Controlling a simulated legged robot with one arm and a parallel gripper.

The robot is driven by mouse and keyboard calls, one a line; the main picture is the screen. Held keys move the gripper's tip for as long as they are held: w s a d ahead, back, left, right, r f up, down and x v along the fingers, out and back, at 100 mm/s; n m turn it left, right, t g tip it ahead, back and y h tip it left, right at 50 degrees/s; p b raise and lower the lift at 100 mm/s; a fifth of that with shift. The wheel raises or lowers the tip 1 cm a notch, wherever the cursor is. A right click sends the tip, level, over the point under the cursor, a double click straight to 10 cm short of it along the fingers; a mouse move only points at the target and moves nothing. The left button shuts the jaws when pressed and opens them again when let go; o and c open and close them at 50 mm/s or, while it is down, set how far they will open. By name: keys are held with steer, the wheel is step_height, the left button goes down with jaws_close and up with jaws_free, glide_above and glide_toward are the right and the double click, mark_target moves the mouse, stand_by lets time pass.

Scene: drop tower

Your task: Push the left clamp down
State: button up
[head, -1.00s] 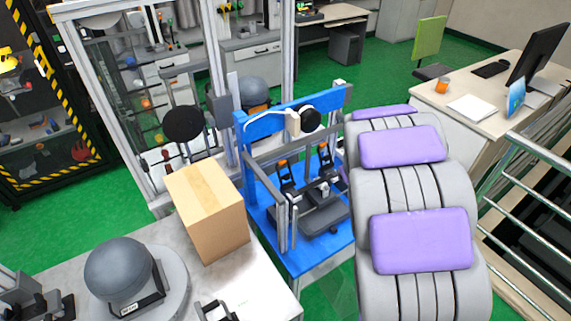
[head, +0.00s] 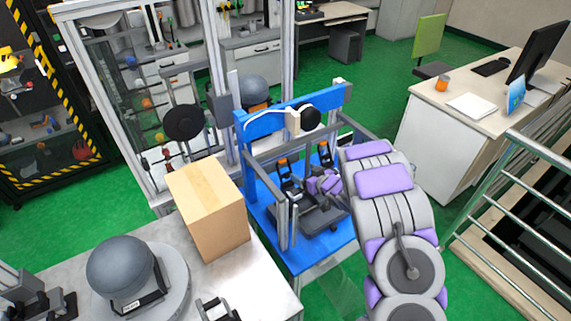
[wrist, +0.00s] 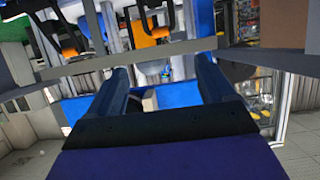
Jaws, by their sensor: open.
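The left clamp (head: 286,178) is black with an orange tip, and its lever stands up on the blue fixture (head: 262,205). The similar right clamp (head: 326,153) also stands up. My gripper (head: 322,184) is inside the fixture, just right of the left clamp and in front of the right one; its fingertips are small and partly hidden in the head view. In the wrist view my gripper (wrist: 163,76) shows two dark fingers apart with nothing between them. Two orange-and-black handles show above it there; I cannot tell which clamp is which.
Grey frame bars (head: 283,222) border the fixture's front and left. A cardboard box (head: 208,210) stands close on the left, on a grey table with a helmet-like dome (head: 120,267). A metal railing (head: 520,185) is on the right.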

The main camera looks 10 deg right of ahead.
mark_target(283, 162)
steer(key=b+x, duration=0.1)
steer(key=x, duration=1.1)
steer(key=shift+w+a+f+b, duration=0.1)
steer(key=shift+w+f+b, duration=0.05)
steer(key=shift+f+b, duration=0.2)
steer(key=shift+x, duration=1.1)
steer(key=shift+w+r, duration=0.1)
steer(key=c, duration=1.3)
